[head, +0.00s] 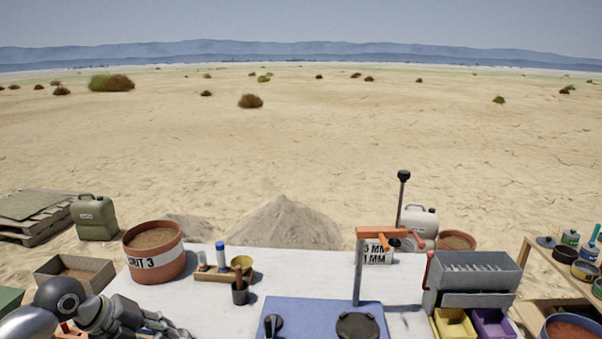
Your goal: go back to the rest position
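My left arm comes in at the lower left corner. My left gripper (170,326) is low over the left part of the white table (215,305), cut by the bottom edge, and I cannot tell whether it is open or shut. Nothing is clearly seen in it. My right gripper is not in view.
A bucket marked "3" (154,252) stands behind my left gripper. Small bottles in a wooden rack (222,277) and a dark cup (240,291) stand to its right.

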